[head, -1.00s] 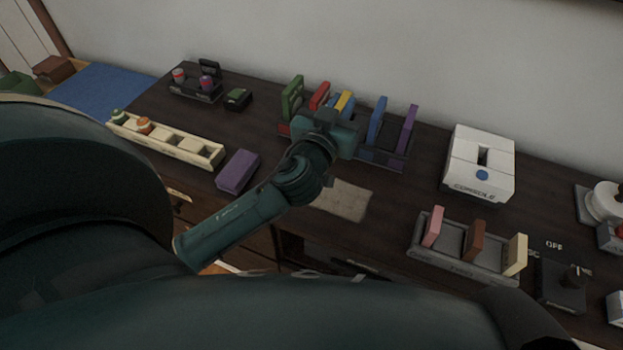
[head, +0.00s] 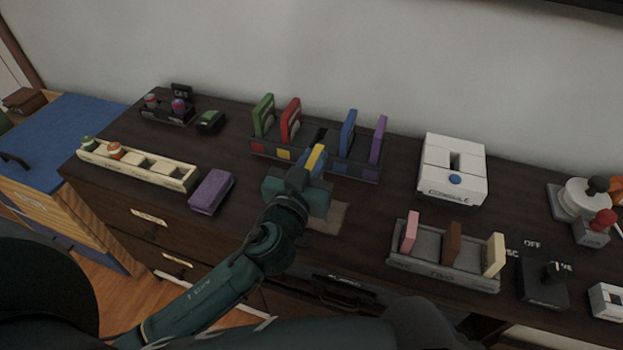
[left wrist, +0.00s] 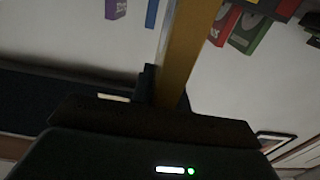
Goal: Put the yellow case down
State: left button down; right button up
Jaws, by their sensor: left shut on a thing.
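The yellow case (head: 316,157) is held upright in my left gripper (head: 306,176), just in front of the dark rack (head: 265,151). In the left wrist view the yellow case (left wrist: 187,48) rises from between the fingers, which are shut on it. The gripper hides its lower part. A beige mat (head: 329,218) lies on the desk just below and in front of the gripper, partly covered by my arm. I cannot tell how high the case is above the desk. My right gripper is not in view.
The rack holds green (head: 263,115), red (head: 290,119), blue (head: 348,132) and purple (head: 378,139) cases. A purple box (head: 211,191) lies to the left. A white console (head: 452,170) and grey tray (head: 440,262) stand to the right. Desk around the mat is clear.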

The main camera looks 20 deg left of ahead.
pick_arm(q)
notch_tip(320, 180, down, 3)
jog(key=shift+r+b, duration=0.1)
jog(key=shift+b, duration=0.25)
jog(key=shift+f, duration=0.3)
jog(key=shift+f, duration=0.15)
jog(key=c, duration=1.4)
grip_release()
jog(key=shift+o, duration=0.2)
